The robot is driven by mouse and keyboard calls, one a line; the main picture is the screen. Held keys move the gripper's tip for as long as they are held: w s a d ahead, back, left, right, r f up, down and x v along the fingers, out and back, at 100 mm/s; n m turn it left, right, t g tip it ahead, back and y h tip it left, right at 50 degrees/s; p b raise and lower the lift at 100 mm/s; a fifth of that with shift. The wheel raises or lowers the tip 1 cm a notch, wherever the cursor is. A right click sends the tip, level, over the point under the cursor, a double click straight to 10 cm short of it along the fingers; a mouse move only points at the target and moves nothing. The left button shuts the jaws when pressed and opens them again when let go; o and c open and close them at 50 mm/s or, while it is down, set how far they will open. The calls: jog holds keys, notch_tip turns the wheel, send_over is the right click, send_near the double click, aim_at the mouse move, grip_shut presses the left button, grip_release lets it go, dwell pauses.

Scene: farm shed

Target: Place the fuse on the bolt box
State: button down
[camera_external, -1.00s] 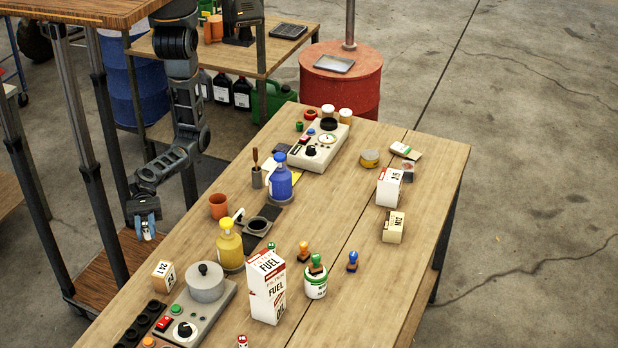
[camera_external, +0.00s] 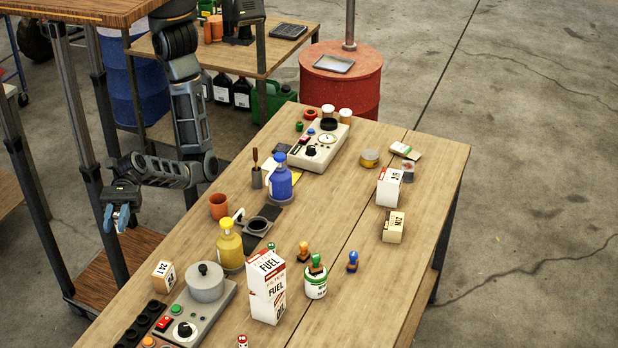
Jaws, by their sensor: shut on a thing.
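My gripper (camera_external: 115,218), with blue fingertips, hangs low at the left, off the table's left edge. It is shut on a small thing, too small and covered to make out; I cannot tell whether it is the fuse. I see no clear fuse elsewhere. A small cream box marked M12 (camera_external: 394,228), which looks like the bolt box, stands on the right part of the table, far from my gripper. Its top looks bare.
The wooden table (camera_external: 340,215) holds a fuel box (camera_external: 266,288), a yellow bottle (camera_external: 230,248), a blue bottle (camera_external: 280,183), stamps and a box marked 24T (camera_external: 163,274). Another white box (camera_external: 389,187) stands behind the M12 box. A tall wooden stand (camera_external: 80,12) is beside my arm.

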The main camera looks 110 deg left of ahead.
jog(key=w+d+r+m+g+h, duration=0.1)
jog(key=w+d+r+m+g, duration=0.15)
jog(key=w+r, duration=0.8)
jog(key=w+a+f+n, duration=0.1)
jog(key=w+a+f, duration=0.4)
jog(key=w+a, duration=0.45)
jog(key=w+a+f, duration=0.4)
jog(key=w+a, duration=0.2)
jog(key=w, duration=0.6)
jog(key=n+t+y+b, duration=0.2)
jog(key=n+t+y, duration=0.55)
jog(key=t, duration=0.25)
send_over(393, 227)
jog(key=w+d, duration=0.1)
notch_tip(393, 227, down, 20)
jog(key=shift+w+d+f+g, duration=0.1)
jog(key=shift+f+g, duration=0.05)
jog(key=shift+f, duration=0.65)
jog(key=shift+d+f+g, duration=0.1)
jog(key=shift+f, duration=0.65)
